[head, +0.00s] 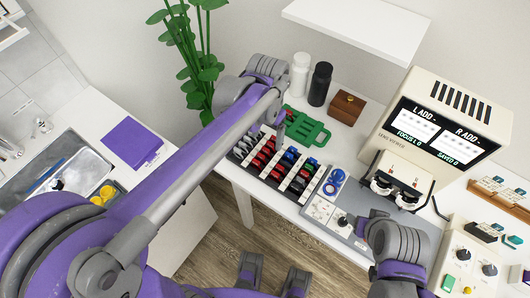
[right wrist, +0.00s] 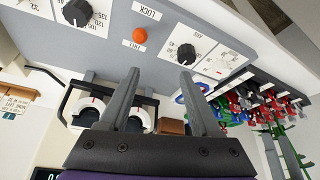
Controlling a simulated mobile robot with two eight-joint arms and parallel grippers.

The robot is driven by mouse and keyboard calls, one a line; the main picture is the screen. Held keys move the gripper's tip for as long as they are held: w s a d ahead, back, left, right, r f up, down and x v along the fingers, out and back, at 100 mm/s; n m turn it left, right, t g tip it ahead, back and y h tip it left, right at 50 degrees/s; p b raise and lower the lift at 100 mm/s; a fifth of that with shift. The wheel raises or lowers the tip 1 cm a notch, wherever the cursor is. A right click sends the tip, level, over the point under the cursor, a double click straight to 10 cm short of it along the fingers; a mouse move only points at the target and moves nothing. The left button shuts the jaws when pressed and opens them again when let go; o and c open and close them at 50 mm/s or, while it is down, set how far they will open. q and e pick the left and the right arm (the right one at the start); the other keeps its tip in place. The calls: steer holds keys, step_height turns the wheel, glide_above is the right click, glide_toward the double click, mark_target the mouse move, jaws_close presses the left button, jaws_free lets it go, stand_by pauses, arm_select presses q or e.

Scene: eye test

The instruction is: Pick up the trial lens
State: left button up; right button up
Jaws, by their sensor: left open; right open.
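Several trial lenses with red, black, blue and green grips stand in rows in a lens rack (head: 259,180) at the table's front edge; one red-gripped lens (head: 263,154) is near its middle. Two blue rings (head: 335,181) lie just right of the rack. My left gripper (head: 281,127) is open above the rack's back edge, small and partly hidden by its arm. My right gripper (right wrist: 159,72) is open and empty, right of the rack and rings. The red and green grips (right wrist: 262,105) also show at the right of the right wrist view. Which lens is meant cannot be told.
A green holder (head: 309,133), a white bottle (head: 300,74), a black bottle (head: 320,84) and a wooden box (head: 347,107) stand behind the rack. A lens viewer (head: 437,115) stands at right. A grey panel with knobs (head: 322,211) lies right of the rack.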

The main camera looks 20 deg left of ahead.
mark_target(265, 149)
arm_select(q)
steer(key=shift+d+f, duration=0.1)
steer(key=shift+f, duration=0.7)
steer(key=f, duration=0.5)
steer(key=shift+s+a+f, duration=0.1)
steer(key=shift+a+f, duration=0.05)
steer(key=shift+a, duration=0.05)
jaws_close()
